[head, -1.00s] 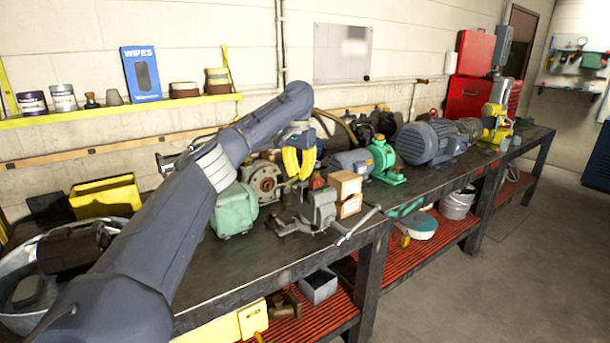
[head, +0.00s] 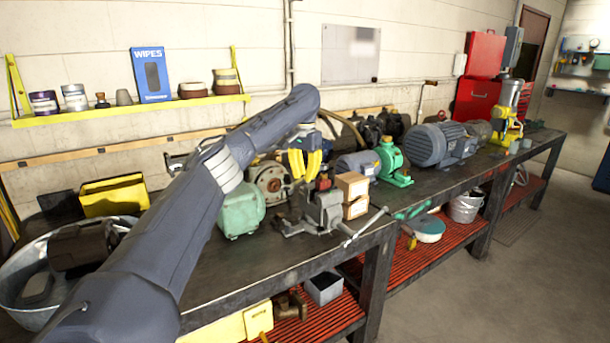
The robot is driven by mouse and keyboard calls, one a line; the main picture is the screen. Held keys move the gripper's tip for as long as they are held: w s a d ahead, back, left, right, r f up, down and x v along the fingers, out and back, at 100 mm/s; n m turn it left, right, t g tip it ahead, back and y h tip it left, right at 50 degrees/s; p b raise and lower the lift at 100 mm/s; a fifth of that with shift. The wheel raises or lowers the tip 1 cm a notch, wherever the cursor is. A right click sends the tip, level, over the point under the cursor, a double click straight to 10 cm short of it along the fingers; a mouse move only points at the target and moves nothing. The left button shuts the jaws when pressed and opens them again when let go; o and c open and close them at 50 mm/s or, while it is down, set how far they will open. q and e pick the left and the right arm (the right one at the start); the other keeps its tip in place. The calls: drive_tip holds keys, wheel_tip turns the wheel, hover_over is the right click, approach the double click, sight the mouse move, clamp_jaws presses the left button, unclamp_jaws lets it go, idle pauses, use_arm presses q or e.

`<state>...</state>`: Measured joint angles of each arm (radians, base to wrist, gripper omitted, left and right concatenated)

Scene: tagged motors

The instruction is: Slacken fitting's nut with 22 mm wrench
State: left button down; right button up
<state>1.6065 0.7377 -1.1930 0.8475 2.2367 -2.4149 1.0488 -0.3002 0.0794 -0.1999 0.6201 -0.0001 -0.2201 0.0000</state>
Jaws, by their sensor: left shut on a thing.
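My left gripper (head: 305,164), with yellow fingers, points down over the bench just behind and left of the grey vise (head: 322,208). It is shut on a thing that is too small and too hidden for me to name. A small red part (head: 322,182) shows at the top of the vise, close to the fingertips; I cannot tell whether they touch. I cannot make out the fitting, its nut or the 22 mm wrench. My right gripper is not in view.
Cardboard boxes (head: 352,187) stand right of the vise. A green pump housing (head: 241,210) and a round flanged motor (head: 271,180) are on the left. Green and grey motors (head: 440,145) fill the bench further right. The bench's front left surface (head: 240,270) is clear.

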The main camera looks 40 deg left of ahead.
use_arm(q)
drive_tip(key=shift+f, duration=1.45)
idle(0.5)
idle(0.3)
drive_tip(key=shift+w+d+n, duration=0.25)
drive_tip(key=shift+d+n, duration=0.95)
drive_tip(key=shift+d, duration=0.1)
drive_tip(key=shift+w+d+n, duration=0.25)
drive_tip(key=shift+d+n, duration=0.35)
drive_tip(key=shift+n, duration=0.05)
drive_tip(key=shift+w+d+n, duration=0.2)
drive_tip(key=shift+d+n, duration=0.35)
drive_tip(key=shift+n, duration=0.1)
drive_tip(key=shift+w+d+n, duration=0.55)
drive_tip(key=shift+d+n, duration=0.3)
drive_tip(key=shift+n, duration=0.15)
